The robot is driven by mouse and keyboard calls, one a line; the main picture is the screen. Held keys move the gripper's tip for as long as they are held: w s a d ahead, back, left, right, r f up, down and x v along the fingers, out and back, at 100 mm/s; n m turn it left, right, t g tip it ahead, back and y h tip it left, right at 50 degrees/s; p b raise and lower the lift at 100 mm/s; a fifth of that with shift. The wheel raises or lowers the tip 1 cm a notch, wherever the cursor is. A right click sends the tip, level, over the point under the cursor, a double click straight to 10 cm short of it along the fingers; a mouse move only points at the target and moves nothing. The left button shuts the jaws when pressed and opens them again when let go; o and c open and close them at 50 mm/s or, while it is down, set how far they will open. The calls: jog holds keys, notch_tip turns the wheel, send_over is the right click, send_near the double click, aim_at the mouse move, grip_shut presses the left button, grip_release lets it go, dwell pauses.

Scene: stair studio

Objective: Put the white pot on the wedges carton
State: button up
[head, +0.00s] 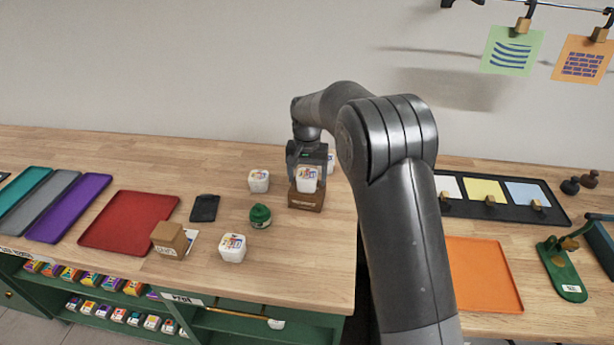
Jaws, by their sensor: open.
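A white pot (307,180) with a coloured label sits on, or just at, the top of a brown carton (306,201) on the wooden table. The carton's printed label is too small to read surely. My gripper (307,164) is open, pointing down right at this pot; whether the fingers touch it cannot be told. Similar white pots stand apart: one left of the carton (259,181), one nearer the front edge (233,248), and one partly hidden behind my gripper (331,160). A lighter brown box (168,239) stands at the front left; its label is unclear.
A green pot (260,216) stands left of the carton. A black item (204,208) and a red tray (128,221) lie further left. An orange tray (482,275) and a green tool (563,270) are at right. Table between the carton and the front edge is clear.

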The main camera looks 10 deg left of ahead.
aim_at(308, 174)
notch_tip(308, 174, up, 12)
dwell(0.4)
jog(key=s+d+r+t, duration=0.1)
jog(key=s+d+r, duration=0.4)
jog(key=s+d, duration=0.3)
jog(key=s+d+r+t, duration=0.2)
jog(key=s+d+r, duration=0.4)
jog(key=s+d, duration=0.2)
jog(key=s+d+f+t, duration=0.1)
jog(key=s+d+f, duration=0.1)
jog(key=s, duration=0.4)
jog(key=s+d+f, duration=0.1)
jog(key=s+d, duration=0.3)
jog(key=s, duration=0.3)
jog(key=s+d+f+t, duration=0.1)
jog(key=s+d+f, duration=0.1)
jog(key=s, duration=0.5)
jog(key=shift+s+d+f+t, duration=0.25)
jog(key=shift+d+f+t, duration=0.05)
jog(key=shift+d, duration=0.45)
